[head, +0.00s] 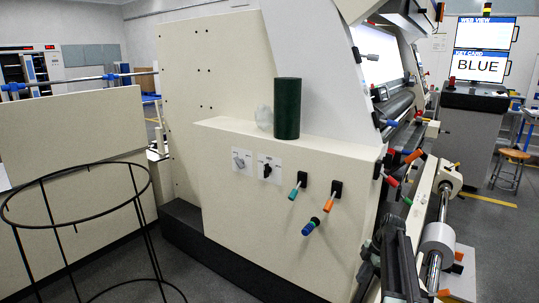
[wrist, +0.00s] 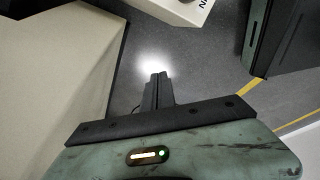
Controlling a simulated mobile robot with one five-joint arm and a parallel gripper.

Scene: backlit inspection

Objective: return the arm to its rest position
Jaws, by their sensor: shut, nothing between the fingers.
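My gripper (wrist: 158,77) shows in the wrist view, its two dark fingers together and empty, pointing away from a worn green-grey body with a black bar. It hangs over grey floor, with a bright spot of light just beyond the fingertips. It touches nothing that I can see. I cannot make out my gripper for sure in the head view.
A black wire hoop stand (head: 148,190) is at left. In the wrist view, a cream panel (wrist: 50,70) is close at left.

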